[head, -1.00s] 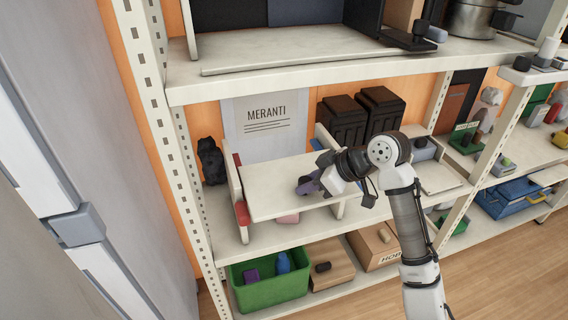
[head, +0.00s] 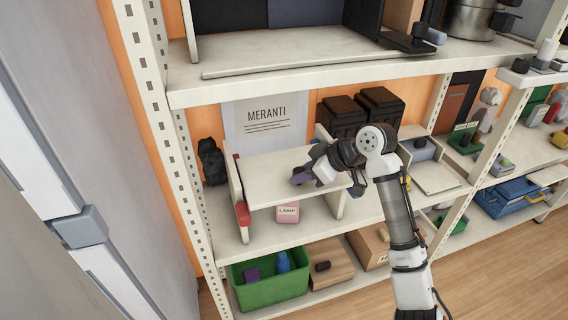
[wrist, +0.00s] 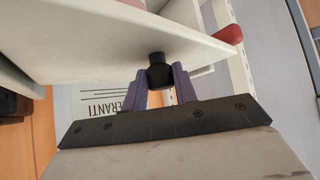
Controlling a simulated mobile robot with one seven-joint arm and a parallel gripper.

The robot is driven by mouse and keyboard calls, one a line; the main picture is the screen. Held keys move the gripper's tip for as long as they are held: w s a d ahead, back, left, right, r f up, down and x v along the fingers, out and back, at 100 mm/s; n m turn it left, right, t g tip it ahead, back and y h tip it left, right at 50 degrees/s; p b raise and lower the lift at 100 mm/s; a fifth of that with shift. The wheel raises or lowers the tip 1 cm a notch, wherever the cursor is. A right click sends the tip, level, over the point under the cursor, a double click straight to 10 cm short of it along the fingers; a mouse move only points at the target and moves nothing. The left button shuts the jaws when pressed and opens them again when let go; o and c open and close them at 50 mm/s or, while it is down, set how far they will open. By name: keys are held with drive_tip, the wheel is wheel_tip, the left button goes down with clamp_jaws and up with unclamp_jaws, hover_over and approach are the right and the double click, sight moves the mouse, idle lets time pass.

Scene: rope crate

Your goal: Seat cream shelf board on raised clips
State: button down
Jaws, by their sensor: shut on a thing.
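The cream shelf board (head: 285,177) lies roughly level between two upright cream side panels on the middle shelf in the head view. My gripper (head: 304,174) is at the board's right part, shut on a black knob (wrist: 158,72) attached to the board. In the wrist view the board (wrist: 110,40) spans the top of the picture, with the purple fingers on either side of the knob. A red piece (head: 243,213) shows at the left panel (head: 237,190); it also shows in the wrist view (wrist: 229,35). The clips cannot be made out, so contact with them cannot be told.
A pink box marked LAMP (head: 288,212) stands below the board. A MERANTI panel (head: 264,122) and black bins (head: 380,106) stand behind. The shelf above (head: 300,68) limits headroom. A green crate (head: 272,287) sits on the lower shelf.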

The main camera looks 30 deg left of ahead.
sight(288, 165)
drive_tip(key=shift+w+a+r, duration=0.1)
drive_tip(key=shift+w+a, duration=0.5)
drive_tip(key=shift+a, duration=0.15)
drive_tip(key=shift+w+a+p, duration=0.1)
drive_tip(key=shift+a+p, duration=0.05)
drive_tip(key=shift+p, duration=0.15)
drive_tip(key=shift+w+a+p, duration=0.3)
drive_tip(key=shift+w+a, duration=0.45)
drive_tip(key=shift+a, duration=0.2)
drive_tip(key=shift+w+a+p, duration=0.3)
drive_tip(key=shift+w+a, duration=0.4)
drive_tip(key=shift+a, duration=0.2)
drive_tip(key=shift+f+b, duration=0.6)
drive_tip(key=shift+f, duration=0.45)
idle(1.0)
drive_tip(key=c, duration=1)
unclamp_jaws()
drive_tip(key=shift+c, duration=0.2)
drive_tip(key=shift+f, duration=0.1)
drive_tip(key=b+v, duration=0.2)
drive_tip(key=v, duration=1.1)
drive_tip(key=shift+d+r, duration=0.3)
